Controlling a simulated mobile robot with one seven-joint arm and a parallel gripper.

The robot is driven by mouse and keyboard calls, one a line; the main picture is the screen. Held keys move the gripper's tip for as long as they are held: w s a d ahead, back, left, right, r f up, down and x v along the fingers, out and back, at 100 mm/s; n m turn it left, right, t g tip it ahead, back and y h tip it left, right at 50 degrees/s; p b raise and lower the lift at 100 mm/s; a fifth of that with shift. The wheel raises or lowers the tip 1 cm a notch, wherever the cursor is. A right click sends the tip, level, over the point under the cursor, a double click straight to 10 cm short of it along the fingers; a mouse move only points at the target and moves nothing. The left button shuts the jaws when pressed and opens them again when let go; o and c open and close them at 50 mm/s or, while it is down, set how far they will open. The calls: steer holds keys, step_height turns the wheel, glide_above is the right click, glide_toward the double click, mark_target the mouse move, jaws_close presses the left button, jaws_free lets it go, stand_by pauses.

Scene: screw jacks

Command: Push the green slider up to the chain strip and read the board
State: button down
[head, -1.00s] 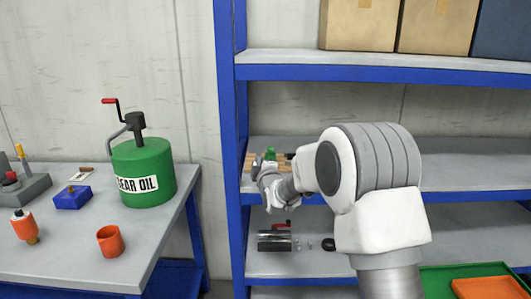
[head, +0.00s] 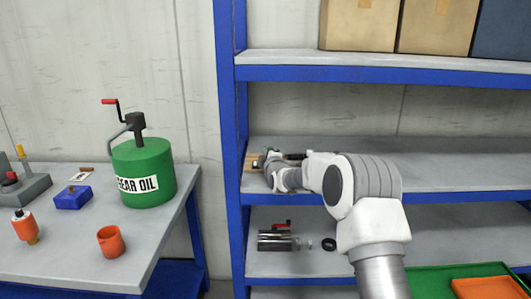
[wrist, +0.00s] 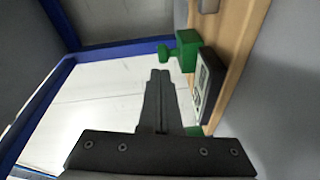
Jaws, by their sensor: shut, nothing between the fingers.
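The tan wooden board (wrist: 238,50) runs along the right of the wrist view. In the head view the board (head: 252,163) shows only in part on the middle shelf, behind my arm. The green slider (wrist: 186,50), a block with a knob pointing left, is at the board's near side. My gripper (wrist: 160,75) is shut and empty, its tips just short of the slider's knob, with a small gap showing. A dark-framed plate with a pale face (wrist: 204,85) sits on the board beside the fingers. I cannot make out the chain strip or any reading.
Blue shelf posts and edges frame the middle shelf (head: 440,170). A dark item (head: 295,156) lies by my wrist. Below are a metal cylinder with a red handle (head: 276,240) and a black ring (head: 329,244). The green gear oil can (head: 143,170) stands on the left table.

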stand_by(0.3)
steer(key=d+b, duration=0.4)
steer(key=d, duration=0.1)
steer(key=shift+f, duration=0.15)
steer(key=shift+d, duration=0.4)
